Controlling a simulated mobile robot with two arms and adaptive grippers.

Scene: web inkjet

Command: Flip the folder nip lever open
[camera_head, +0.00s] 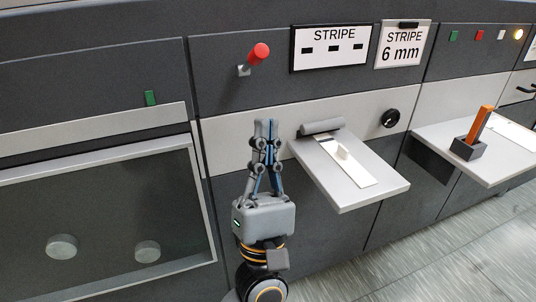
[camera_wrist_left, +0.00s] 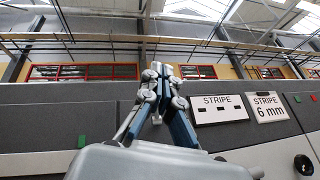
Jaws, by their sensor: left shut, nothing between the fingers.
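A lever with a red knob (camera_head: 259,53) sticks out from the dark upper panel on a small light mount, tilted up to the right. I take it to be the folder nip lever, though no label names it. My left gripper (camera_head: 266,124) is shut and empty, pointing up in front of the light grey band, below the lever and apart from it. In the left wrist view the closed fingertips (camera_wrist_left: 162,71) point at the machine's upper edge. The red knob does not show there and may be hidden behind the fingers. My right gripper is not in view.
A STRIPE sign (camera_head: 333,48) and a STRIPE 6 mm sign (camera_head: 403,45) are right of the lever. A grey shelf (camera_head: 349,200) with a roller (camera_head: 321,126) juts out right of the gripper. An orange lever (camera_head: 479,124) stands on another shelf. A framed window (camera_head: 110,215) is at left.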

